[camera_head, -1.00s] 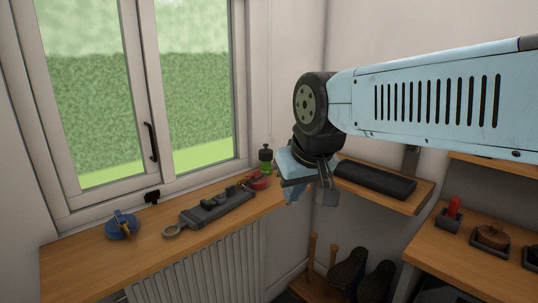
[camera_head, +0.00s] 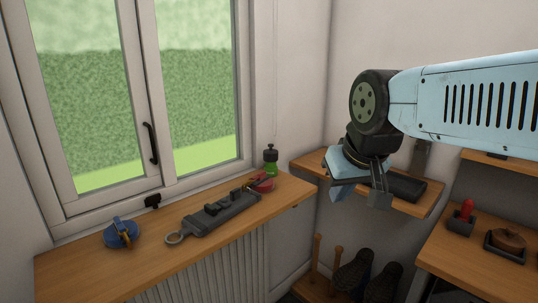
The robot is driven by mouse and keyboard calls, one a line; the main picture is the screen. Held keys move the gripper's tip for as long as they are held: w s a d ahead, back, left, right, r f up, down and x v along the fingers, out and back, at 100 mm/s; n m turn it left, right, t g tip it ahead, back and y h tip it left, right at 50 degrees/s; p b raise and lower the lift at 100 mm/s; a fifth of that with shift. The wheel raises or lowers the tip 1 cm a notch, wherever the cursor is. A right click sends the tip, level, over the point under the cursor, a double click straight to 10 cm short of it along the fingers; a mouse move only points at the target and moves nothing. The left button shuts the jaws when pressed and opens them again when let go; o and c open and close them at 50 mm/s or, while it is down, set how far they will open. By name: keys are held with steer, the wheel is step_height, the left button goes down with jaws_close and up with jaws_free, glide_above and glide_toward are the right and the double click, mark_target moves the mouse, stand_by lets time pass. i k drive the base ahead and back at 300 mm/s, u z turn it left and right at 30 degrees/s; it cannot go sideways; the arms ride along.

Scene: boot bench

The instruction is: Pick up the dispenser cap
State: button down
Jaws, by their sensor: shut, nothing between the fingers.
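A small green bottle with a black top (camera_head: 270,155) stands upright at the far right end of the window sill. The black top looks like the dispenser cap, though it is too small to be sure. My gripper (camera_head: 377,195) is shut and empty. It hangs in the air to the right of the bottle, in front of the small wall shelf, clear of the sill. It hides part of that shelf.
On the sill (camera_head: 90,270) are a blue round object (camera_head: 121,233), a long grey tool rack (camera_head: 212,217) and a red item (camera_head: 263,184). A black pad (camera_head: 407,188) lies on the wall shelf (camera_head: 308,165). A wooden bench (camera_head: 450,262) is at right, with dark boots (camera_head: 353,272) below.

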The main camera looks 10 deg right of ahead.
mark_target(270, 155)
steer(key=z, duration=0.05)
steer(key=i, duration=1)
steer(key=z, duration=0.05)
steer(key=k, duration=1.15)
steer(key=u, duration=0.5)
steer(key=i, duration=1)
steer(key=z, duration=0.05)
